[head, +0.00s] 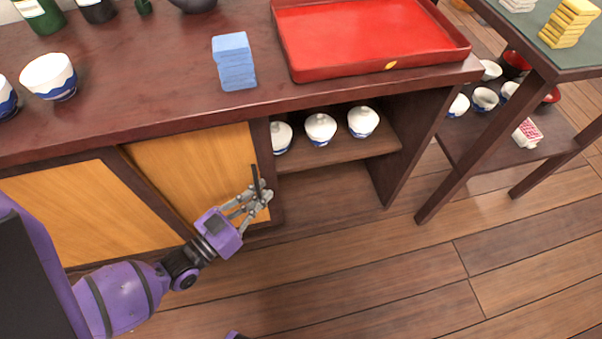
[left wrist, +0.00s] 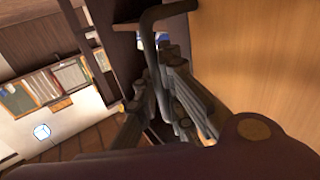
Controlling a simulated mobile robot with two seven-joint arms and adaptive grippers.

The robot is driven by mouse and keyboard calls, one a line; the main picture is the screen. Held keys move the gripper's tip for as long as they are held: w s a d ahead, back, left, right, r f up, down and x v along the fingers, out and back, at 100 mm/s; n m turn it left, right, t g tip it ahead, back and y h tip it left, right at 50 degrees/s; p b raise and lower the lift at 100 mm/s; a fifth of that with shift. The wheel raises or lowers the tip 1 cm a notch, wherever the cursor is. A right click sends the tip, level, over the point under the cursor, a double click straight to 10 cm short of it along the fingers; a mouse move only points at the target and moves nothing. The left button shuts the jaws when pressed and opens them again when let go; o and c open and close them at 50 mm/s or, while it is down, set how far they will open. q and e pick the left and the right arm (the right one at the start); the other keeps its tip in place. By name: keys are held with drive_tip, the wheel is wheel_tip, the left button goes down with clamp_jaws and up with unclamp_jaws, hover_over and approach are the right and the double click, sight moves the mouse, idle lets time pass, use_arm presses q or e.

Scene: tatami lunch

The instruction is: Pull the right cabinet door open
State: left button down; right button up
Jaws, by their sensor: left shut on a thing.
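The right cabinet door (head: 190,162) is an orange wood panel in a dark frame, set beside the left cabinet door (head: 75,215). To the right of its frame the cabinet is open, showing a shelf (head: 340,152) with lidded white and blue bowls (head: 320,128). A dark bar handle (head: 255,183) stands at the door's right side. My left gripper (head: 257,196) is shut on this handle, its fingers around the lower part. In the left wrist view the handle (left wrist: 150,35) runs between the fingers, next to the door panel (left wrist: 250,60).
The cabinet top bears a red tray (head: 455,50), a blue stacked block (head: 234,62), a white and blue bowl (head: 48,75) and bottles. A side table (head: 540,65) with a lower shelf stands at the right. The wooden floor (head: 380,265) in front is clear.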

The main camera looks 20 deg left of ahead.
use_arm(q)
drive_tip(key=s+a, duration=0.9)
drive_tip(key=a, duration=0.4)
drive_tip(key=shift+s+p, duration=0.3)
drive_tip(key=shift+s, duration=0.1)
drive_tip(key=shift+f, duration=0.15)
drive_tip(key=c, duration=1.8)
unclamp_jaws()
drive_tip(key=shift+w, duration=0.1)
drive_tip(key=shift+c, duration=0.2)
drive_tip(key=v, duration=1.2)
